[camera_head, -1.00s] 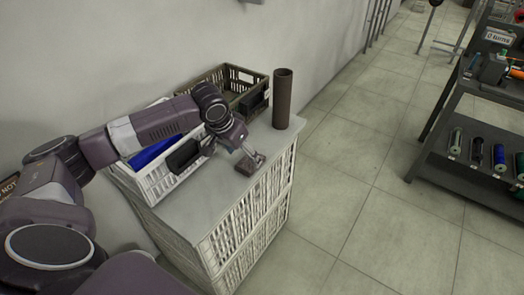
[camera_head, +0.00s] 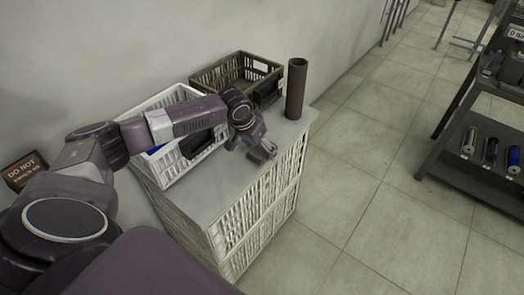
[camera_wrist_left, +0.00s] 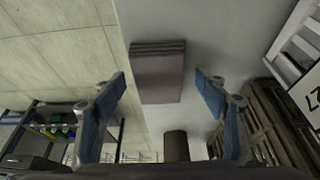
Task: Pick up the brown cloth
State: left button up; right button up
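The brown cloth (camera_wrist_left: 158,72) shows in the left wrist view as a small folded stack with layered edges, lying on the pale top (camera_head: 211,200) of the crate stand. It lies between my two fingertips in that picture, with a visible gap on either side. My left gripper (camera_wrist_left: 161,84) is open, with blue-grey fingers spread. In the head view the left gripper (camera_head: 266,151) is low over the stand's top near its right edge and largely hides the cloth. The right gripper is not in view.
A white crate (camera_head: 163,178) with something blue inside and an olive crate (camera_head: 222,78) stand against the wall. A brown upright tube (camera_head: 296,88) stands at the stand's far corner. A dark shelf (camera_head: 466,178) with spools is at right; the floor between is clear.

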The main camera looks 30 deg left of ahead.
aim_at(260, 150)
pick_arm(q)
jog(key=c, duration=1.1)
jog(key=shift+r, duration=0.1)
jog(key=shift+c, duration=0.2)
notch_tip(260, 150, up, 20)
